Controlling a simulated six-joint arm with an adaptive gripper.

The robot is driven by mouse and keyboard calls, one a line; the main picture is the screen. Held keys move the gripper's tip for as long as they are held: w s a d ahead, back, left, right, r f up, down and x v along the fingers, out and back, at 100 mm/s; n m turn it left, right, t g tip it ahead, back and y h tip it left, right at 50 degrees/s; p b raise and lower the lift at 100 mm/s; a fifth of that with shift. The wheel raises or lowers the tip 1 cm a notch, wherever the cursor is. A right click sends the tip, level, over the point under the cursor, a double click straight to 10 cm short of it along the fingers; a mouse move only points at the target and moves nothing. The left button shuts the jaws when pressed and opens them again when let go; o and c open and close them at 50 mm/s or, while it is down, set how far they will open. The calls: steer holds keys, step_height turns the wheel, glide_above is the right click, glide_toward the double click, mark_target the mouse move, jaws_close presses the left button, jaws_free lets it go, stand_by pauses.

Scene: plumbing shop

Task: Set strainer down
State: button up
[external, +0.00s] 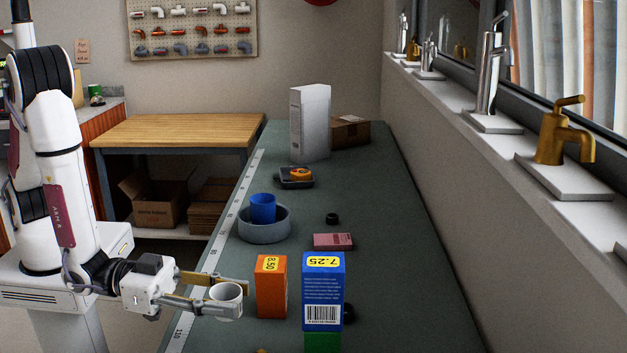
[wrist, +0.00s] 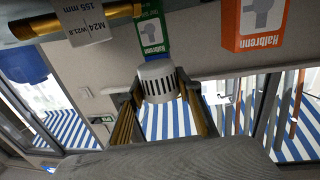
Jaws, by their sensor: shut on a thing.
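The strainer (external: 226,301) is a small pale grey cup with a round rim, near the left edge of the green bench (external: 400,260) in the external view. In the wrist view the strainer (wrist: 158,82) shows dark vertical slots around its side. My gripper (external: 233,297) is shut on it, one finger on each side; both fingers also show in the wrist view (wrist: 160,97). I cannot tell whether its underside touches the bench.
An orange box (external: 271,288) stands just right of the strainer, with a blue box (external: 322,290) beyond it. Farther back are a round grey dish (external: 264,229) with a blue cup (external: 263,207), a pink box (external: 333,241) and a black ring (external: 332,218). The bench's right side is mostly clear.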

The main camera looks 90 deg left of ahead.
mark_target(213, 296)
steer(key=shift+s+f+n+y, duration=0.15)
steer(key=shift+s+n+y, duration=0.25)
steer(key=shift+s, duration=0.45)
steer(key=shift+s+a+f+n+y, duration=0.1)
steer(key=shift+s+a+n+y, duration=0.3)
steer(key=shift+s+y, duration=0.4)
steer(key=s+a+n+g+y, duration=0.1)
steer(key=s+a+n+y, duration=0.2)
steer(key=a+y, duration=0.3)
steer(key=a+n, duration=0.1)
steer(key=a, duration=0.2)
steer(key=shift+r+y, duration=0.3)
steer(key=shift+r, duration=0.05)
steer(key=shift+f, duration=0.1)
steer(key=shift+f, duration=2.8)
steer(key=shift+f, duration=0.1)
steer(key=shift+f, duration=1.8)
steer(key=shift+f, duration=0.15)
